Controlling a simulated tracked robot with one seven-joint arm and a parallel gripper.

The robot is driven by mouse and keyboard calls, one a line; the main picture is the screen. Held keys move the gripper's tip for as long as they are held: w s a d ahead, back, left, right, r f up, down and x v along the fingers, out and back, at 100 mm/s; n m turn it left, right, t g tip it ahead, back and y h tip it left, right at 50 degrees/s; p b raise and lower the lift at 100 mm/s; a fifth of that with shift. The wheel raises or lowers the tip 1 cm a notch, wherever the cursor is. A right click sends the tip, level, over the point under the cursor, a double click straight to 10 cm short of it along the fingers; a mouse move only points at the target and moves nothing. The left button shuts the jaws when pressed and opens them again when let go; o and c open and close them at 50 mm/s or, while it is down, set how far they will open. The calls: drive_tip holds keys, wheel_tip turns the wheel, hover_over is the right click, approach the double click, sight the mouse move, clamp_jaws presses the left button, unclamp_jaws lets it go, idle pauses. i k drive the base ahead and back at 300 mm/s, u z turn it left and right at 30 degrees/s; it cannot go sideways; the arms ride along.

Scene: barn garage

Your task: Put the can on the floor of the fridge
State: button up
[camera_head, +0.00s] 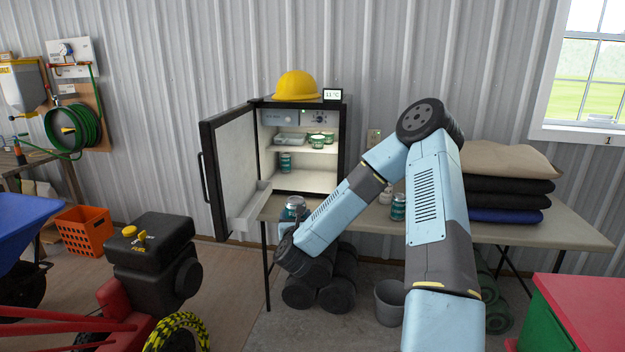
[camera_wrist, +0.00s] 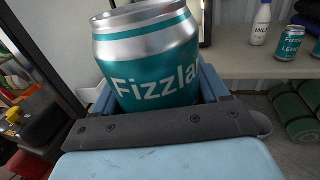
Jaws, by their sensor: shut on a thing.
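My gripper (camera_wrist: 160,118) is shut on a teal and silver can (camera_wrist: 150,60) lettered "Fizzla". In the head view the held can (camera_head: 293,207) is at the end of my arm, in front of the table's left end and below the fridge opening. The small fridge (camera_head: 343,150) stands on the table with its door (camera_head: 235,165) swung open to the left. A can (camera_head: 285,163) stands on the fridge floor at the left. The rest of the fridge floor (camera_head: 310,181) looks clear. Part of my gripper is hidden in the head view.
The fridge shelf (camera_head: 295,148) holds a tray and small jars. A yellow helmet (camera_head: 296,86) sits on top. On the table (camera_head: 560,228) stand another can (camera_head: 398,207), a milk bottle (camera_wrist: 261,22) and folded sacks (camera_head: 505,175). A black engine (camera_head: 150,260) stands at lower left.

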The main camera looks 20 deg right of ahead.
sight(315, 178)
drive_tip(key=u, duration=0.45)
drive_tip(key=i, duration=0.2)
drive_tip(key=z, duration=1.3)
drive_tip(key=i, duration=0.85)
drive_tip(key=z, duration=0.8)
drive_tip(key=i, duration=0.4)
drive_tip(key=u, duration=2.35)
drive_tip(key=i, duration=0.5)
drive_tip(key=z, duration=0.05)
